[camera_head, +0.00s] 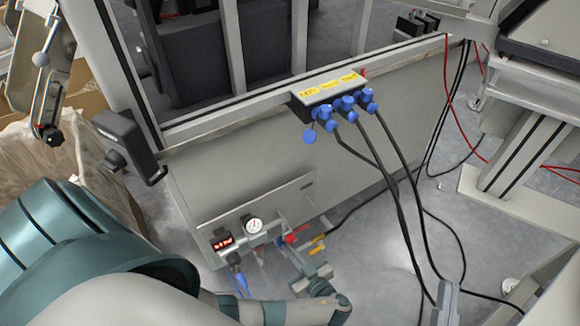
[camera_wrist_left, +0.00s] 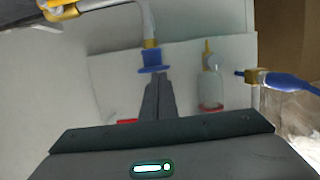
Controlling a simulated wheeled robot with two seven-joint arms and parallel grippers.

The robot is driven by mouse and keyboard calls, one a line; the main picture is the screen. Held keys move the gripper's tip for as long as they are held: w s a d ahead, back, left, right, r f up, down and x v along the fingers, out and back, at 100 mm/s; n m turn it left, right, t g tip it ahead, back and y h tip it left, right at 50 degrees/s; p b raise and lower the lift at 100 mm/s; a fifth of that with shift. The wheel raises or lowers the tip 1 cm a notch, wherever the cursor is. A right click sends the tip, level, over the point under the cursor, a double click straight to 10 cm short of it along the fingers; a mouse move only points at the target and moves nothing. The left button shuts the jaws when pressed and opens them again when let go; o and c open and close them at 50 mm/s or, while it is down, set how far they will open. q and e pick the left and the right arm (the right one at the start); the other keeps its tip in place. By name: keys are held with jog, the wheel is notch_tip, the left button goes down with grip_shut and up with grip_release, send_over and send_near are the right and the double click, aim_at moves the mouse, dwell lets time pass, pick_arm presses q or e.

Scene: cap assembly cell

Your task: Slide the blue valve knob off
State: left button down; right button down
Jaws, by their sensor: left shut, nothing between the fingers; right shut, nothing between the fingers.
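The blue valve knob (camera_wrist_left: 153,68) shows in the left wrist view, on the end of a bent metal pipe with yellow fittings. My left gripper (camera_wrist_left: 157,78) is shut and empty, its tips close to the knob's lower rim; I cannot tell whether they touch. In the head view the left gripper (camera_head: 298,252) is low at the front of the grey panel, beside the red handle (camera_head: 291,238) and brass-coloured fittings (camera_head: 317,242). I cannot make out the blue knob clearly there. My right gripper is not clearly visible.
A pressure gauge (camera_head: 254,225) and a red-lit display (camera_head: 222,241) stand left of the gripper. A connector block (camera_head: 330,88) with blue plugs is on the panel's top edge. Black cables hang on the right. A clear cylinder (camera_wrist_left: 211,88) and blue hose (camera_wrist_left: 290,83) stand right of the knob.

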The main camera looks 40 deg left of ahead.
pick_arm(q)
jog(key=shift+f, duration=0.25)
pick_arm(e)
jog(key=shift+s+r+t, duration=0.6)
jog(key=shift+r, duration=0.2)
pick_arm(q)
jog(key=shift+s+d, duration=0.1)
